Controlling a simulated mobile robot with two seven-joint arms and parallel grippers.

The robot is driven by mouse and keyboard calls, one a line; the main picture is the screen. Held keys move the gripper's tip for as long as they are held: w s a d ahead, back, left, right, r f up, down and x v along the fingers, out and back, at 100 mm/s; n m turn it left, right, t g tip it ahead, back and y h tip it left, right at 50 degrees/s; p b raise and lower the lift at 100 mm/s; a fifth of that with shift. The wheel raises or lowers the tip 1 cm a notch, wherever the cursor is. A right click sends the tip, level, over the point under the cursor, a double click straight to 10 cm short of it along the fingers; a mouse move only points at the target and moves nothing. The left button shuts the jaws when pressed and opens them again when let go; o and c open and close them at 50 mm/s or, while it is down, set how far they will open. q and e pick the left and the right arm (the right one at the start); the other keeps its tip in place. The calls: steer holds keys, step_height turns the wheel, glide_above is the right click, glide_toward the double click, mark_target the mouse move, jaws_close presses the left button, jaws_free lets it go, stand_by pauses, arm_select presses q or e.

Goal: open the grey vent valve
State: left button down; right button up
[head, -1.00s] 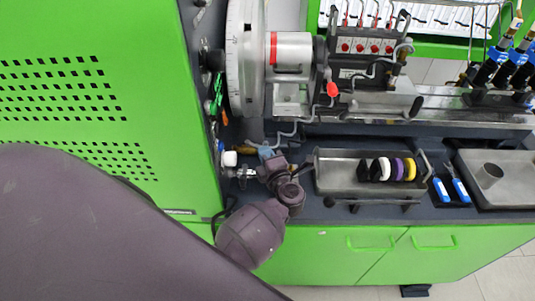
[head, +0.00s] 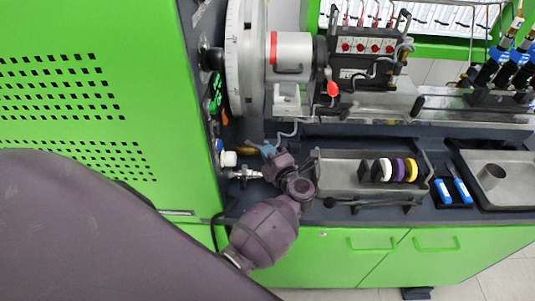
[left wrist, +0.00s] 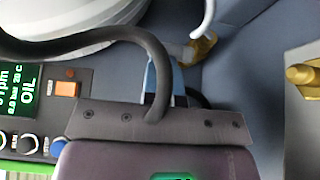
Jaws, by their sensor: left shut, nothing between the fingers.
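My left gripper (head: 264,148) reaches over the bench by the cabinet's right edge, its blue-grey fingers together and empty. The fingers also show in the left wrist view (left wrist: 164,82), with a dark hose passing in front of them. A brass fitting (head: 245,150) lies just left of the fingertips; a brass fitting with a pale tube (left wrist: 198,48) shows beyond them in the wrist view. A silver valve-like fitting (head: 243,173) sticks out from the cabinet just below the gripper. I cannot tell for sure which part is the grey vent valve, or whether the fingers touch anything.
The green cabinet (head: 90,40) stands close on the left. A metal tray (head: 335,172) with coloured rings lies right of my wrist. The large pale disc (head: 245,60) and a thin grey pipe (head: 287,134) are above it. A control panel (left wrist: 40,95) shows in the wrist view.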

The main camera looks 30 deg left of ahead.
arm_select(q)
steer(key=shift+w+f, duration=0.1)
steer(key=shift+w, duration=0.2)
steer(key=shift+w+d+b, duration=0.1)
steer(key=shift+w+b, duration=0.4)
steer(key=shift+w, duration=1.1)
arm_select(e)
steer(key=shift+f, duration=0.85)
steer(key=shift+s, duration=0.15)
